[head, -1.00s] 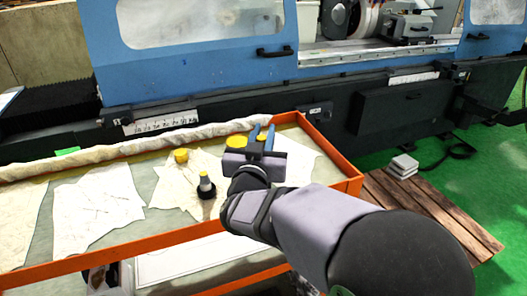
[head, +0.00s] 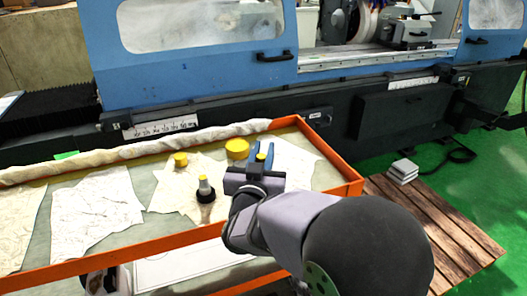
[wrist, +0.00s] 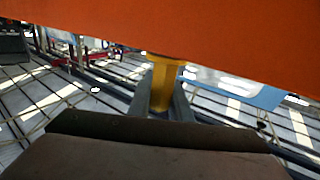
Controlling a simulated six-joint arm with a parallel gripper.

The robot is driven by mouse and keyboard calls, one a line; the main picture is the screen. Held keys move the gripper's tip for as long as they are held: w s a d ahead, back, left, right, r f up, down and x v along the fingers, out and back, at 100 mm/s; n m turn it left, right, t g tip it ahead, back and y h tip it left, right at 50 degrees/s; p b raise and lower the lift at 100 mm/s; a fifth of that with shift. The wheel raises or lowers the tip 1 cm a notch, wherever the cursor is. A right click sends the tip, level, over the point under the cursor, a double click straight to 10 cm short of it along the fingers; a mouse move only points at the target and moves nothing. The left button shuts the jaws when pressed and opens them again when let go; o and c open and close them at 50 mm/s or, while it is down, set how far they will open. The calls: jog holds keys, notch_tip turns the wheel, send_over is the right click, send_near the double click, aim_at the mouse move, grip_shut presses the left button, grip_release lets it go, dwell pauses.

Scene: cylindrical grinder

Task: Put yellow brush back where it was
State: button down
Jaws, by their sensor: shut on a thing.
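My gripper (head: 266,154) is shut on the yellow brush (head: 260,157) above the right part of the orange-rimmed table. Only a small yellow part of the brush shows in the head view. In the wrist view, the yellow brush (wrist: 163,84) stands between the dark fingers of my gripper (wrist: 162,98). A broad orange surface crosses the top of that view, and the brush's upper end meets its lower edge. I cannot tell whether they touch.
A yellow round thing (head: 237,149), a smaller yellow one (head: 181,160) and a dark, yellow-topped item (head: 205,191) stand on the table near my gripper. The orange rim (head: 338,172) bounds the table. The blue grinder (head: 190,65) stands behind. Pale sheets (head: 95,210) lie left.

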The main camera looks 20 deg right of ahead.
jog(key=shift+f, duration=0.45)
jog(key=c, duration=1.6)
grip_release()
jog(key=shift+r, duration=0.15)
jog(key=shift+r+p, duration=0.35)
jog(key=shift+r, duration=0.2)
jog(key=b+v, duration=0.2)
jog(key=v, duration=0.1)
jog(key=b+v, duration=0.1)
jog(key=v, duration=0.1)
jog(key=shift+s+a+f, duration=0.15)
jog(key=shift+f, duration=0.2)
jog(key=shift+r+b+v, duration=0.2)
jog(key=shift+b+v, duration=0.85)
jog(key=shift+b, duration=0.15)
